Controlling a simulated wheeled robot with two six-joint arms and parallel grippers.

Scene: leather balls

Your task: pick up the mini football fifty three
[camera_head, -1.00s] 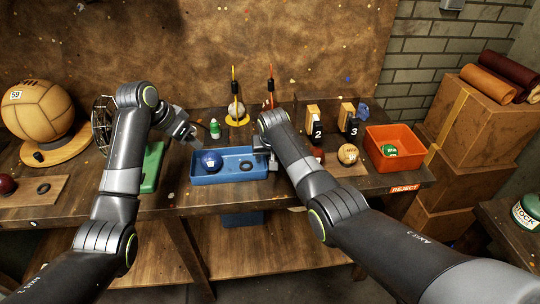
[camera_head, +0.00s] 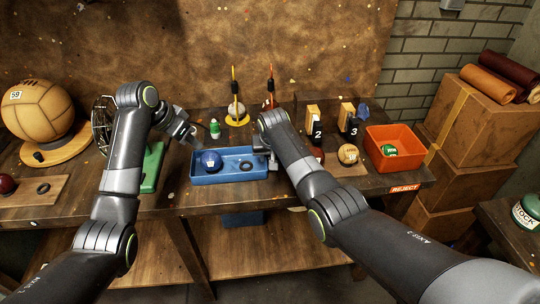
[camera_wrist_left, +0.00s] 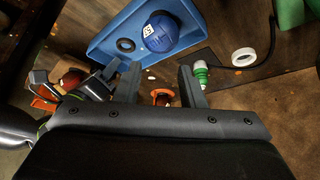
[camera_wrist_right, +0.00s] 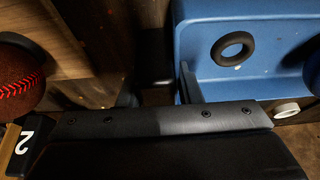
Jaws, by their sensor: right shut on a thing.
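A blue ball (camera_head: 211,160) with a white number label sits in the left part of a blue tray (camera_head: 205,181). In the left wrist view the ball (camera_wrist_left: 160,32) shows its label at an angle; I cannot read it surely. My left gripper (camera_head: 192,136) is above the table, behind and left of the tray; its fingers (camera_wrist_left: 158,84) are apart and empty. My right gripper (camera_head: 266,152) is at the tray's right end, its fingers (camera_wrist_right: 158,90) closed on a dark piece there, apparently the tray's end handle. The contact is partly hidden.
A black ring (camera_wrist_right: 233,48) lies in the tray. A green-and-white bottle (camera_head: 215,129) stands behind it. To the right are a tan ball (camera_head: 348,154), a dark red ball (camera_wrist_right: 18,78) and an orange bin (camera_head: 410,143). A green item (camera_head: 153,166) is left of the tray.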

